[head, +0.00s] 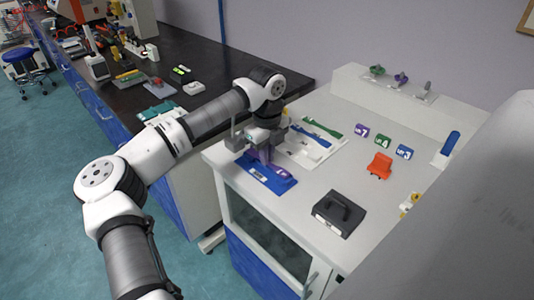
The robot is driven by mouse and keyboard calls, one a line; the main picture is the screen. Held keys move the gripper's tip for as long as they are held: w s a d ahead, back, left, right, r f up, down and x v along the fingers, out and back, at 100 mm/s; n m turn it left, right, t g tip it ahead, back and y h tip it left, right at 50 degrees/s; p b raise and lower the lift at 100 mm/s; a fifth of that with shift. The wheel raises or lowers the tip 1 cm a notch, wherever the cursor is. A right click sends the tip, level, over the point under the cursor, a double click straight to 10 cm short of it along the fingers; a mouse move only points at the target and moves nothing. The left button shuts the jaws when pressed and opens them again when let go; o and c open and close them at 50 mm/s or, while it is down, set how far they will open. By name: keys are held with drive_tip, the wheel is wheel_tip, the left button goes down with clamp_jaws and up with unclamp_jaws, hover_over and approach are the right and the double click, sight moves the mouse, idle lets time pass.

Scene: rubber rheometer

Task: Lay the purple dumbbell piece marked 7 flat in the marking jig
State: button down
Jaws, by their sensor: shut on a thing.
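My gripper (262,148) is near the front left of the light grey bench, shut on a purple piece (273,168). The piece shows below the fingers, just over a blue plate (286,187) that looks like the marking jig. I cannot tell whether the piece touches the plate or hangs a little above it. It looks tilted rather than flat. Its number cannot be read at this size, and my gripper hides part of it.
Behind the plate, a white rack (305,160) holds a blue and a green dumbbell piece (322,128). To the right are a black case (338,213), an orange holder (379,165) and small numbered blocks (383,141). The bench between them is clear.

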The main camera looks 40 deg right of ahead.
drive_tip(key=shift+f+b, duration=0.45)
drive_tip(key=shift+f, duration=0.15)
drive_tip(key=c, duration=1.5)
unclamp_jaws()
drive_tip(key=shift+r, duration=0.1)
wheel_tip(320, 180, up, 14)
drive_tip(key=shift+f+b, duration=0.1)
drive_tip(key=shift+b, duration=0.9)
